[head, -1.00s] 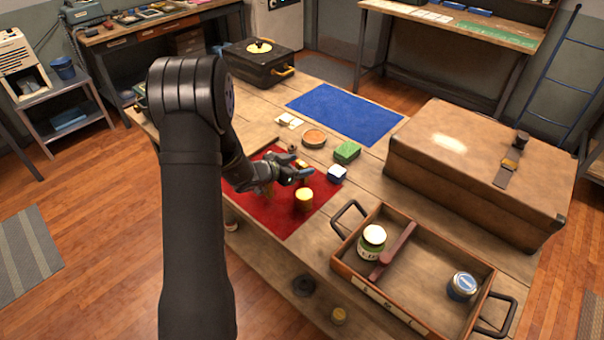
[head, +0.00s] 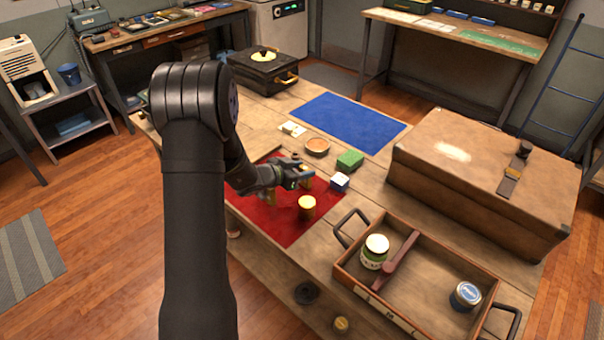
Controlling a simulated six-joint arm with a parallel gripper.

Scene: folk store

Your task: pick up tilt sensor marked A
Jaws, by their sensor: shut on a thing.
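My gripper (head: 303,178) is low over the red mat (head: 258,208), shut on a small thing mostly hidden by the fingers. A little yellow shows beside the fingertips. No letter A can be read, so I cannot tell if the held thing is the tilt sensor. A yellow-topped round can (head: 306,207) stands on the mat just in front of the gripper. A small white and blue block (head: 339,182) sits to the gripper's right, near the mat's edge.
A green block (head: 350,160) and a round brown dish (head: 317,147) stand behind the gripper. A tray (head: 345,277) with jars is at front right, a big brown case (head: 470,165) at right. The blue mat (head: 347,120) is clear.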

